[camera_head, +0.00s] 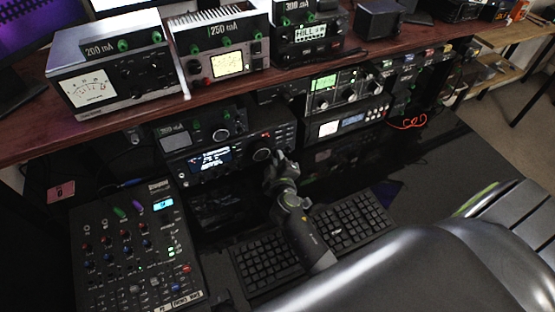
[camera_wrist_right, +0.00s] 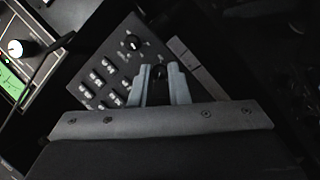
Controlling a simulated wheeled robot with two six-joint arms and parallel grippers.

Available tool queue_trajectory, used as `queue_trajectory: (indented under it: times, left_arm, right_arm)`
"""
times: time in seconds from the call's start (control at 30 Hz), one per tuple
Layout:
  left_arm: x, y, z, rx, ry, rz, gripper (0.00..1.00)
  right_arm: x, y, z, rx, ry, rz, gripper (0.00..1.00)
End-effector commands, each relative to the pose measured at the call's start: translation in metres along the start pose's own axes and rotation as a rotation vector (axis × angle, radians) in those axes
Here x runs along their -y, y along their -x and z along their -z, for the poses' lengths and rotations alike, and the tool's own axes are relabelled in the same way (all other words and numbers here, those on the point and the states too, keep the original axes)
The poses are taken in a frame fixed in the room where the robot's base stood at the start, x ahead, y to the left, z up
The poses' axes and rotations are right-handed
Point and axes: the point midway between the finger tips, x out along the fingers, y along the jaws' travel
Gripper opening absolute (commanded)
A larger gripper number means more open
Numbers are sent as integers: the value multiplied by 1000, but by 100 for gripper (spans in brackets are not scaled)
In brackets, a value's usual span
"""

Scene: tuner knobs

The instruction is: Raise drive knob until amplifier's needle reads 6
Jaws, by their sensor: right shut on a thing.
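My right gripper (camera_head: 278,162) reaches up to the right part of the black radio (camera_head: 183,167) under the shelf. In the right wrist view its two grey fingers (camera_wrist_right: 159,82) are shut on a small dark knob (camera_wrist_right: 158,72); its pointer mark is not readable. Which knob carries the drive label is too small to read. On the shelf, a white-faced needle meter (camera_head: 88,90) sits in the box labelled 200 mA, and a lit yellowish meter (camera_head: 228,63) in the box labelled 250 mA. I cannot tell which is the amplifier, and the needle values are too small to read. My left gripper is out of view.
A mixer (camera_head: 130,250) stands at lower left. A keyboard (camera_head: 352,222) lies under my right arm. The wooden shelf (camera_head: 110,132) overhangs the radio.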

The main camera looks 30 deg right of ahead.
Motion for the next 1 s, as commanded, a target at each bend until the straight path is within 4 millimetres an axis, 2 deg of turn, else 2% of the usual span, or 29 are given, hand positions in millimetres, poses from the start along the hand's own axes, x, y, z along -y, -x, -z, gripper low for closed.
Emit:
queue_trajectory:
  times: [0.23,0.7,1.0]
  left_arm:
    - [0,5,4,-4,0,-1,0]
    - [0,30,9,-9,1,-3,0]
    - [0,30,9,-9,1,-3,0]
  right_arm:
    - [-2,0,1,0,-43,19,0]
    - [-4,0,0,1,-354,148,0]
    - [-3,0,-1,0,-386,160,0]
